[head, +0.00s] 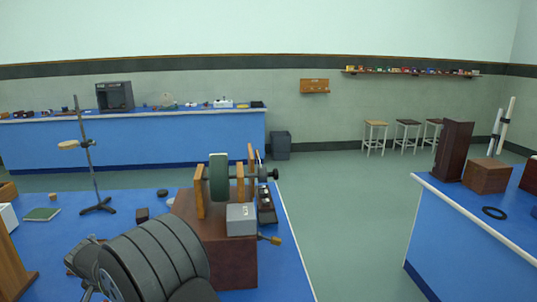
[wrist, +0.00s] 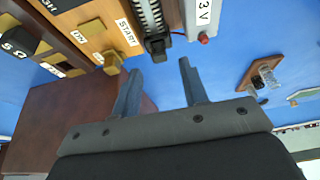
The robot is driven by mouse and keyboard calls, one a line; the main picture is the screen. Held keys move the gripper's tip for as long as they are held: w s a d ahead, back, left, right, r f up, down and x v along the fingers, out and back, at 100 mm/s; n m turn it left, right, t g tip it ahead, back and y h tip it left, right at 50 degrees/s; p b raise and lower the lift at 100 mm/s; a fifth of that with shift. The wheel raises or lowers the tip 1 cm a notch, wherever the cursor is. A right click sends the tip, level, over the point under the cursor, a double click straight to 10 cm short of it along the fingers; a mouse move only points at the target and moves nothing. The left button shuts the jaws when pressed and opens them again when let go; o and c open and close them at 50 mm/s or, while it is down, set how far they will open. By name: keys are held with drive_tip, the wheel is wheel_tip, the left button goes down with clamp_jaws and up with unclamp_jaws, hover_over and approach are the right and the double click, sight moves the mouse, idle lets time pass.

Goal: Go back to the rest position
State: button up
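My gripper (wrist: 160,82) shows in the wrist view with its two grey fingers spread apart. Nothing is between the fingertips, so it is open and empty. It is over the blue bench, beside a brown wooden block (wrist: 65,120). In the head view my dark arm fills the lower left, over the blue bench (head: 285,265), and hides part of the bench top. The fingers cannot be made out there.
Close to the arm stands a brown box (head: 238,270) carrying a green wheel apparatus (head: 219,178) and a grey box (head: 241,219). A retort stand (head: 90,170) is at left. Another blue bench (head: 470,240) is at right; open floor (head: 345,210) lies between.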

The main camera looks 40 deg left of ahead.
drive_tip(key=x, duration=0.3)
drive_tip(key=shift+w+f, duration=0.1)
drive_tip(key=shift+f, duration=0.3)
drive_tip(key=s+d, duration=0.3)
drive_tip(key=shift+s+d+r, duration=0.15)
drive_tip(key=shift+s+d, duration=0.1)
drive_tip(key=shift+s, duration=0.1)
drive_tip(key=v, duration=1.7)
drive_tip(key=w+d+r+g+y, duration=0.1)
drive_tip(key=w+d+r+g, duration=0.2)
drive_tip(key=w, duration=0.4)
drive_tip(key=shift+w+d+r+g, duration=0.3)
drive_tip(key=shift+w+r+g, duration=0.05)
drive_tip(key=shift+r+g, duration=0.4)
drive_tip(key=shift+o, duration=0.2)
